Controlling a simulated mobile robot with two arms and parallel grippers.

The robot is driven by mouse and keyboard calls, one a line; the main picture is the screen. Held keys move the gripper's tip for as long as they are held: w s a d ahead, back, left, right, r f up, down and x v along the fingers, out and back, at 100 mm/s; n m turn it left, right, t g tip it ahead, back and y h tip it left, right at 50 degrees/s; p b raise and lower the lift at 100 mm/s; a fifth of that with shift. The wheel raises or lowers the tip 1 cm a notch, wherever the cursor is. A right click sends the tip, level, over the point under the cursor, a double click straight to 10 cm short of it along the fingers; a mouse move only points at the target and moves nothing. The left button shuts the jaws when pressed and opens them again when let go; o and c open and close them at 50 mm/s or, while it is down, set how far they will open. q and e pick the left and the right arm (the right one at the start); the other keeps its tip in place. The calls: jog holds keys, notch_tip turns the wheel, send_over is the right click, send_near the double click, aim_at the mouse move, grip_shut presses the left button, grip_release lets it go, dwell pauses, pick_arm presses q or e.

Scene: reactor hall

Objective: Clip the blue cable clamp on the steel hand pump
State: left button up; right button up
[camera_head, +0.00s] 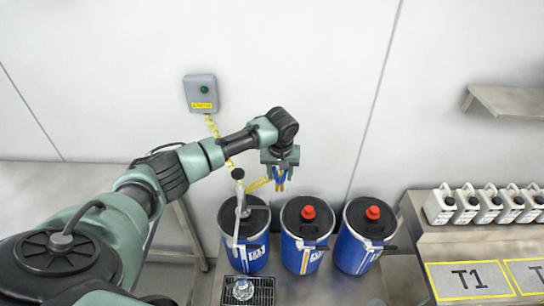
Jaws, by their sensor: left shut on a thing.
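The steel hand pump (238,205) stands upright on the left blue drum (252,253), with a black knob on top and a spout running down the drum's front. My left gripper (281,186) points down and is shut on the blue cable clamp (279,175), which is small and partly hidden by the fingers. A yellow cable (257,184) leads from the clamp. The clamp is held to the right of the pump's upper part, and looks apart from it. My right gripper is not in view.
A grey box (201,93) with a green light is on the wall, with the coiled yellow cable hanging from it. Two red-capped drums (307,255) (358,252) stand to the right. A glass vessel (243,289) sits on a grate (262,291). Several white canisters (466,205) line a steel bench.

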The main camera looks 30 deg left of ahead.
pick_arm(q)
jog(key=a+f+b, duration=0.3)
jog(key=f+b, duration=0.1)
jog(key=f, duration=0.3)
jog(key=shift+s+a+n, duration=0.15)
jog(key=shift+a+n, duration=0.15)
jog(key=shift+n, duration=0.1)
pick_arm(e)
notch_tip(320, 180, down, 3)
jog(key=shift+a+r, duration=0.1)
pick_arm(q)
jog(key=shift+s, duration=0.1)
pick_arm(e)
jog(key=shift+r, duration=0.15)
pick_arm(q)
jog(key=shift+p, duration=0.4)
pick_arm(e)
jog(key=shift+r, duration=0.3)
pick_arm(q)
jog(key=shift+f, duration=0.2)
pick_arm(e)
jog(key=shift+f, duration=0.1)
pick_arm(q)
jog(key=shift+f+b, duration=0.7)
jog(key=shift+f, duration=0.75)
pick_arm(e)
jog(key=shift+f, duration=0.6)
